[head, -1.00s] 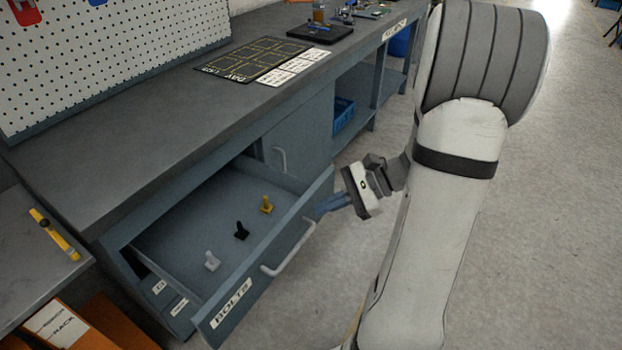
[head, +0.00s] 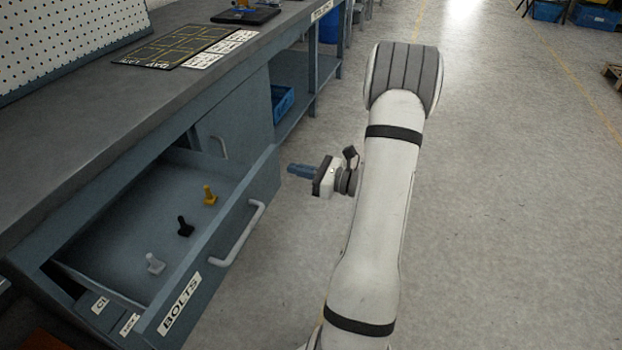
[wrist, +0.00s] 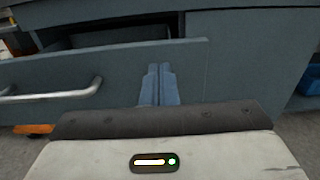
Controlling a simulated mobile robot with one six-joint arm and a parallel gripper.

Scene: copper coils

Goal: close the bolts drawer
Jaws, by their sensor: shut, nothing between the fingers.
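The bolts drawer (head: 222,232) is a blue-grey drawer pulled well out of the workbench, with a BOLTS label at its left end and a pale bar handle (head: 238,235). A grey bolt (head: 154,263), a black bolt (head: 185,227) and a yellow bolt (head: 209,195) stand inside. My gripper (head: 293,170) is shut and empty, just right of the drawer front's far end. In the wrist view my blue fingers (wrist: 158,84) point at the drawer front (wrist: 115,75), right of the handle (wrist: 60,92). I cannot tell whether they touch it.
The bench top (head: 100,130) carries a dark marked mat (head: 165,47) and a black tray (head: 246,15). A cabinet door with a handle (head: 220,147) is beyond the drawer. A blue crate (head: 282,103) sits on the lower shelf. The floor (head: 480,200) to the right is clear.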

